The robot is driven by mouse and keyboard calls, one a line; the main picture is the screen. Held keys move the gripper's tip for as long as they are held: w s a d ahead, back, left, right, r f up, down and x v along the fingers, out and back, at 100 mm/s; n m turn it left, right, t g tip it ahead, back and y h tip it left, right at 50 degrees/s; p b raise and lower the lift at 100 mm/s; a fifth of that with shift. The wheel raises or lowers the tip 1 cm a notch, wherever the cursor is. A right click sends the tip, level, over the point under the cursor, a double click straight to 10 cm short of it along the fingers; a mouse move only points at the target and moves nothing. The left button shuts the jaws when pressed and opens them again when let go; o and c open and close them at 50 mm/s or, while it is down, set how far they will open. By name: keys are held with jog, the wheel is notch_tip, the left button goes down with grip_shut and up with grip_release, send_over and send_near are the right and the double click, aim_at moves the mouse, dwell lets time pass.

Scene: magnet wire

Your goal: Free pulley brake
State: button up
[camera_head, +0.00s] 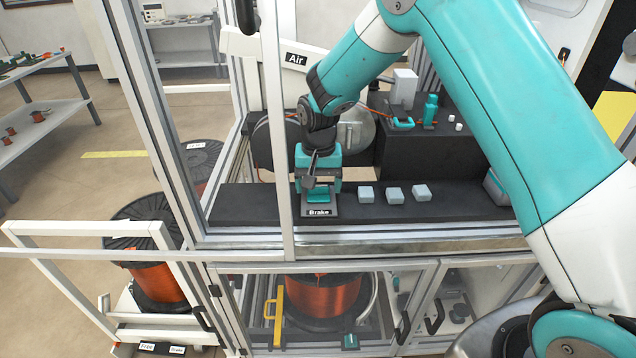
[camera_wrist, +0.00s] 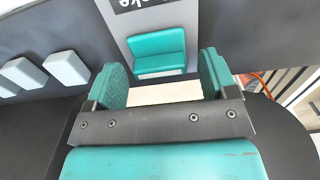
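The brake control is a grey plate labelled "Brake" (camera_head: 319,212) on the dark bench inside the machine frame. In the wrist view, a teal block or rocker (camera_wrist: 158,50) sits on this plate, near the label. My gripper (camera_head: 318,185) is directly over the plate and hides most of the control in the head view. In the wrist view my gripper (camera_wrist: 161,78) is open, its two teal finger pads apart with nothing between them. The teal block shows just beyond the gap between the pads; I cannot tell any contact.
Several light grey blocks (camera_head: 393,194) stand right of the brake plate. A metal frame post (camera_head: 277,130) stands close left of my gripper. A dark box with small teal parts (camera_head: 430,150) is behind. A copper wire spool (camera_head: 322,295) is in the cabinet below.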

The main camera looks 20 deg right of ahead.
aim_at(319, 186)
notch_tip(319, 186, up, 18)
jog(key=b, duration=0.2)
jog(key=shift+f, duration=0.25)
jog(key=shift+s, duration=0.15)
